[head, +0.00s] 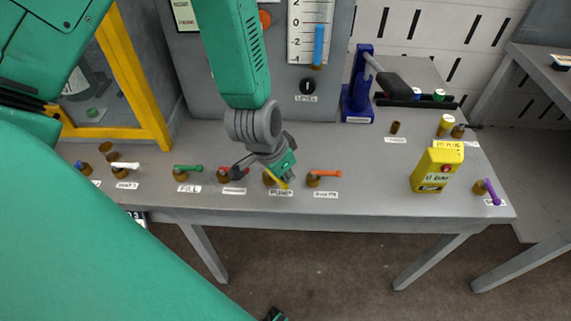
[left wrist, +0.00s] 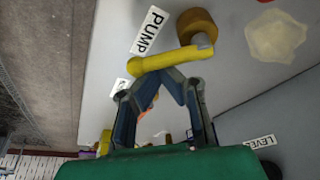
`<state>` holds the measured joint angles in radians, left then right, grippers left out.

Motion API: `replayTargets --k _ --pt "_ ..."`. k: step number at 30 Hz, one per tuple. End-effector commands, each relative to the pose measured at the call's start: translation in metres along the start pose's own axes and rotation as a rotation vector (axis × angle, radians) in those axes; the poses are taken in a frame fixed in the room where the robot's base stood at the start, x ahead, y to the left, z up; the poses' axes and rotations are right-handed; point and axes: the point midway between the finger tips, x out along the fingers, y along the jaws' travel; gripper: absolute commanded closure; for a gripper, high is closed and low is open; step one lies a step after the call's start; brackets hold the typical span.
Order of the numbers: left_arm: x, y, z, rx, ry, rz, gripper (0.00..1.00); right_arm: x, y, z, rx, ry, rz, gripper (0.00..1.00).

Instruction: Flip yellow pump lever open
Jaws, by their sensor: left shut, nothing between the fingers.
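The yellow pump lever (head: 281,182) sits on a round brass valve base (head: 268,178) near the table's front edge, partly hidden by my gripper in the head view. The left wrist view shows the yellow lever (left wrist: 170,62) reaching sideways from its brass base (left wrist: 197,27), beside the PUMP label (left wrist: 148,31). My left gripper (head: 284,171) is shut and empty. In the left wrist view its fingertips (left wrist: 153,75) are right against or just beside the lever's free end; I cannot tell whether they touch.
Levers line the front edge: white (head: 124,165), green (head: 188,168), red (head: 224,174), orange (head: 325,173) and purple (head: 490,192). A yellow box (head: 436,170) stands at the right, a blue press (head: 357,90) at the back. The table between orange lever and yellow box is clear.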

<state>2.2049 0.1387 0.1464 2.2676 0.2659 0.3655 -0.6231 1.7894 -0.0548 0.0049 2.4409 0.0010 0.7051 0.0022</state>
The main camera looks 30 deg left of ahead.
Motion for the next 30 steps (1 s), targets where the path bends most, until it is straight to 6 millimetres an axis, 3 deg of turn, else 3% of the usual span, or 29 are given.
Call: replayTargets --k 21,30 --pt "-0.008 0.001 0.025 0.583 -0.003 0.190 1.00 -0.038 0.000 -0.002 0.000 0.000 0.000 1.00" --pt "-0.009 -0.001 0.029 0.602 0.000 0.196 1.00 -0.044 0.001 -0.002 0.000 0.000 0.000 1.00"
